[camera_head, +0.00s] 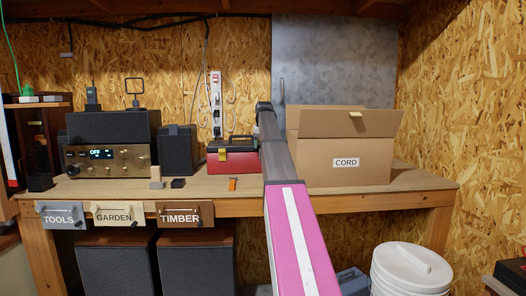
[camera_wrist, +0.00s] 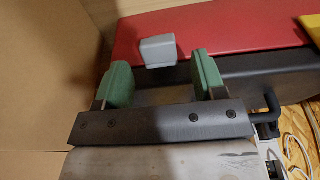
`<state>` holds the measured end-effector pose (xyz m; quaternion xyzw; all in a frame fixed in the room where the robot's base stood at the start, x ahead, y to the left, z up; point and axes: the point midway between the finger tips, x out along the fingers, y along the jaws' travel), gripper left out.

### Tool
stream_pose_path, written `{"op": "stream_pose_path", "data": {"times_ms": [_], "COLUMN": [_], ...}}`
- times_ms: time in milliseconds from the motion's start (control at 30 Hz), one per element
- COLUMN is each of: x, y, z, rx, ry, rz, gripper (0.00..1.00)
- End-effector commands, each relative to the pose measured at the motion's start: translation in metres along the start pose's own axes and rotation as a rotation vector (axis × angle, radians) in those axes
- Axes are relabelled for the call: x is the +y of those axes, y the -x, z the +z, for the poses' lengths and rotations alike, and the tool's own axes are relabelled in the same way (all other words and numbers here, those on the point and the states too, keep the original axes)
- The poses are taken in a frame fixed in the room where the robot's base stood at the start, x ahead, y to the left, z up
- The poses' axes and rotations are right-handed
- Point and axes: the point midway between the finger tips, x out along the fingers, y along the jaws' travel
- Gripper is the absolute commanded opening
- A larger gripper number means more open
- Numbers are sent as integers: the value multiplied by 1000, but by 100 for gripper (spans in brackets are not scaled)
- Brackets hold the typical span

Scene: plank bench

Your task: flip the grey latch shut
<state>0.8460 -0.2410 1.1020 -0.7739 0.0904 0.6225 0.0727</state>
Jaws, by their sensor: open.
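The toolbox (camera_head: 233,164) stands on the bench, with a red body and a dark lid. In the wrist view its red side (camera_wrist: 225,25) and dark part run across the frame. The grey latch (camera_wrist: 158,50) is a small block at the border between them; whether it is open or shut I cannot tell. My gripper (camera_wrist: 160,72) has green fingertips and is open and empty. The latch shows between and just beyond the fingertips, with no clear contact. A yellow latch (camera_head: 222,154) is on the toolbox's left part.
A cardboard box (camera_head: 346,170) marked CORD stands close on the right of the toolbox. A speaker (camera_head: 178,151) stands to its left. An orange item (camera_head: 233,183) lies in front on the bench (camera_head: 206,190). A power strip (camera_head: 215,90) hangs on the wall behind.

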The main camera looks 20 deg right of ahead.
Motion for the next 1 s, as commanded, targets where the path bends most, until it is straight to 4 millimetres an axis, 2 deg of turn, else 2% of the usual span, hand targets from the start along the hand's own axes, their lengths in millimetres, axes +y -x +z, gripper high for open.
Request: {"op": "stream_pose_path", "data": {"times_ms": [33, 200, 400, 800, 1000], "x": [0, 0, 0, 0, 6], "y": [12, 44, 68, 75, 65], "z": [-1, -1, -1, 0, 2], "rx": [2, 1, 0, -1, 34], "ry": [0, 0, 0, 0, -3], "rz": [0, 0, 0, 0, 23], "gripper": [64, 64, 64, 64, 0]}}
